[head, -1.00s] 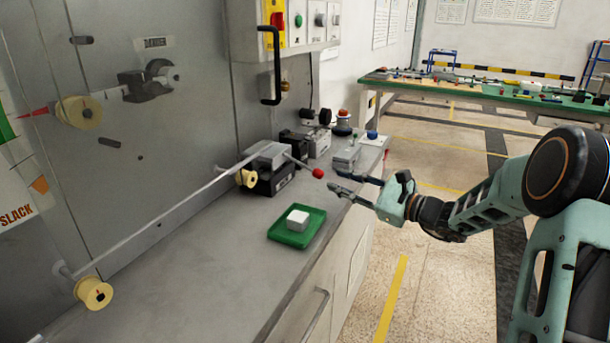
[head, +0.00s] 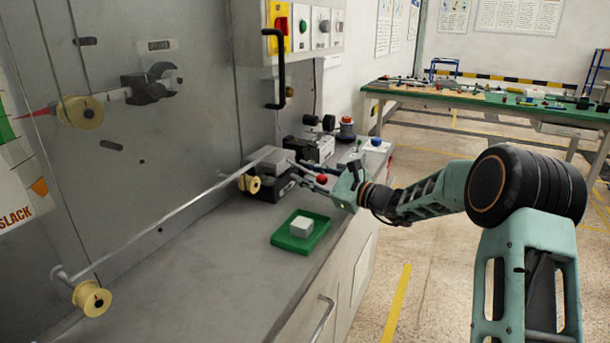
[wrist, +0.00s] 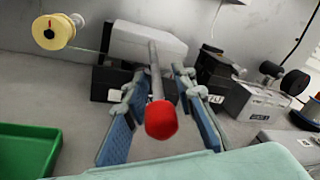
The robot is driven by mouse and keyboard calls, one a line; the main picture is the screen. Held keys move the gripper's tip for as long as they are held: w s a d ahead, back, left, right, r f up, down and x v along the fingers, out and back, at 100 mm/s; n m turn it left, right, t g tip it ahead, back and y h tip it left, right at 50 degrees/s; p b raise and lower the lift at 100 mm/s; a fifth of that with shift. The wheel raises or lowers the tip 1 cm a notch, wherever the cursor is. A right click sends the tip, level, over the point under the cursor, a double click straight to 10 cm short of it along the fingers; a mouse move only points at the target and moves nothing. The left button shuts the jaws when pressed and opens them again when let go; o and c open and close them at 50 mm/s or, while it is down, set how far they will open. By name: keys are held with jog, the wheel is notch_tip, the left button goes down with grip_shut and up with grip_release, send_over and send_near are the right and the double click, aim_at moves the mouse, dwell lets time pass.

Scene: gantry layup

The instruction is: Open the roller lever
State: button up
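The roller lever is a grey rod with a red ball knob (head: 321,179), reaching out from a grey block (head: 275,159) on a dark base on the bench. In the wrist view the red knob (wrist: 161,119) stands near the palm end, and the rod (wrist: 155,70) runs away to the block. My gripper (head: 302,173) is at the lever, pointing toward the block. In the wrist view its blue-padded fingers (wrist: 157,85) are open, one on each side of the rod, with visible gaps. Contact with the lever is not seen.
A green tray (head: 318,238) with a white block (head: 301,227) sits in front on the bench. A yellow roller (head: 250,183) with a taut strand is beside the grey block. Black-and-grey devices (head: 312,148) stand behind the lever. A black handle (head: 279,68) hangs above.

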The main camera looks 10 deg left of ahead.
grip_shut()
jog(key=shift+r+p, duration=0.15)
jog(key=shift+p, duration=0.15)
